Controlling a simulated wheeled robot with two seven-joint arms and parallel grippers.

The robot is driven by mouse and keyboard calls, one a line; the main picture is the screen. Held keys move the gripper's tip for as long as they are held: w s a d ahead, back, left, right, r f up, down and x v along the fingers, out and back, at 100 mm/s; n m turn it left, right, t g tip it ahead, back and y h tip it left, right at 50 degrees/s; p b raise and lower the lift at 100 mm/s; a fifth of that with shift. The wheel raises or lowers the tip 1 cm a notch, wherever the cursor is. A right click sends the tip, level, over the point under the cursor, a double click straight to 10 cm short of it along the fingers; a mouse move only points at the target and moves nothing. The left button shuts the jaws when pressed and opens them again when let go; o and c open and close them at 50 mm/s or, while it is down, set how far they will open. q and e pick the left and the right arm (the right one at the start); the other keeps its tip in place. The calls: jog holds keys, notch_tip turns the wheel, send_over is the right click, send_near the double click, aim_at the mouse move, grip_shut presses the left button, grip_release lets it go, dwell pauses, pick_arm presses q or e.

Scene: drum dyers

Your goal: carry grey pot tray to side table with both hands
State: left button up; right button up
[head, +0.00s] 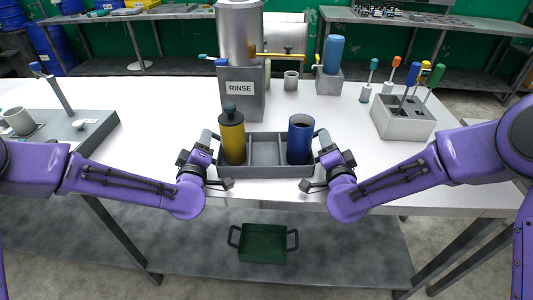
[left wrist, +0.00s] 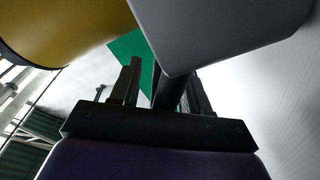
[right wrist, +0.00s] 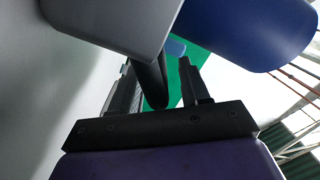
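The grey pot tray (head: 265,171) sits level on the white table near its front edge. A yellow pot (head: 232,143) with a dark cap stands in its left compartment and a blue pot (head: 299,142) in its right one; the middle compartment is empty. My left gripper (head: 208,160) is at the tray's left end. In the left wrist view its fingers stand apart on either side of a dark handle (left wrist: 167,96). My right gripper (head: 325,162) is at the right end, its fingers apart around the other handle (right wrist: 154,84). A gap shows beside each handle.
A grey rinse stand (head: 240,92) with a metal cylinder is directly behind the tray. A grey holder (head: 404,123) with coloured tools is right, a grey station (head: 85,132) left. A green bin (head: 263,244) lies on the lower shelf. Benches line the back wall.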

pick_arm(q)
grip_shut()
pick_arm(e)
grip_shut()
pick_arm(q)
jog(key=shift+w+r, duration=0.1)
jog(key=shift+r, duration=0.1)
pick_arm(e)
jog(key=shift+w+r, duration=0.1)
jog(key=shift+r, duration=0.1)
